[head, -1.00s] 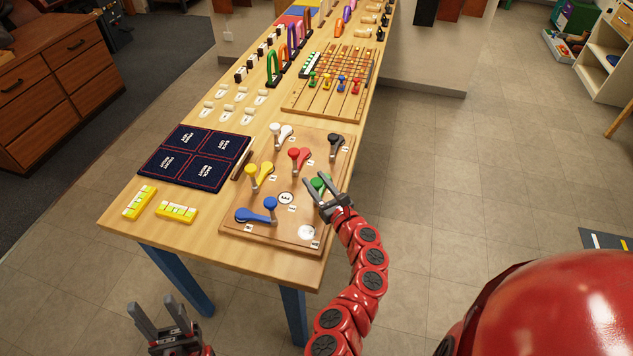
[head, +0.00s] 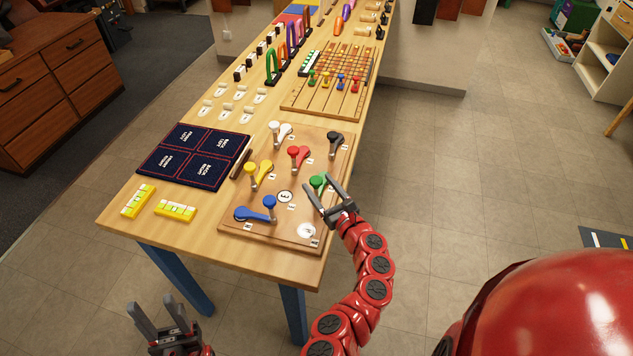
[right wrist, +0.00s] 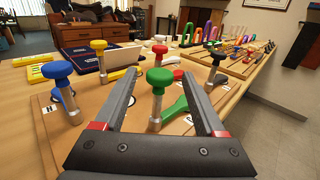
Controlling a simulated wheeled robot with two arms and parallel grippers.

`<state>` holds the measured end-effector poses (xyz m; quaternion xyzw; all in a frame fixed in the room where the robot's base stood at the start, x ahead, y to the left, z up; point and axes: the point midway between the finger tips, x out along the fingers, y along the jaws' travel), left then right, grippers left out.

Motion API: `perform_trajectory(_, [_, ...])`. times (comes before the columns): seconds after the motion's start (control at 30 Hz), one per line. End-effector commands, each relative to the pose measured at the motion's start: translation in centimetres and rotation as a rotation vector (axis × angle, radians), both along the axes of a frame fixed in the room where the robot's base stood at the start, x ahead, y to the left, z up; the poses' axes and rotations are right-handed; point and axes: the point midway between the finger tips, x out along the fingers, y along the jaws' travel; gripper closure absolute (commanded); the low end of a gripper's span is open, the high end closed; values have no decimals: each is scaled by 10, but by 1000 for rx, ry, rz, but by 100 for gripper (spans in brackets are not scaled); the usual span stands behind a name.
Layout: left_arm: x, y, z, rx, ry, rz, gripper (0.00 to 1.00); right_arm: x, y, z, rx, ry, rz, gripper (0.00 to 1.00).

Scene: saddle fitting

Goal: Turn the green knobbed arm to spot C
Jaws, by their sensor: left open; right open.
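The green knobbed arm (head: 318,183) is on the right part of the wooden board (head: 268,233). In the right wrist view its green knob (right wrist: 159,77) stands upright on a metal post, with the green lever reaching right and away from it. My right gripper (head: 324,192) is open at the green arm. In the right wrist view the knob shows between the two fingers (right wrist: 163,80), apart from both. My left gripper (head: 160,315) is open and empty, low in front of the table. I cannot read which spot label is C.
Blue (head: 255,214), yellow (head: 258,173), red (head: 299,157), white (head: 280,132) and black (head: 335,142) knobbed arms share the board. A dark mat (head: 194,157) and yellow levels (head: 138,201) lie to the left. Free floor is right of the table.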

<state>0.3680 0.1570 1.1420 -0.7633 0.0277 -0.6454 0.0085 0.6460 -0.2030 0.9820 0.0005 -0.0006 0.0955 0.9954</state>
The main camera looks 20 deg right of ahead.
Motion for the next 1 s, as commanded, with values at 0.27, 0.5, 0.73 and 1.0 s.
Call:
perform_trajectory(0.27, [0,0,-17,0,0,0,50,-55,-12,-4,0,2,-6,28])
perform_trajectory(0.5, [0,0,-28,0,0,0,50,-104,-22,-4,-2,3,-7,28])
perform_trajectory(0.73, [0,0,-35,0,0,0,50,-138,-28,-3,-2,3,-3,28])
perform_trajectory(1.0, [0,0,-36,0,0,0,50,-146,-29,0,-1,1,-1,28])
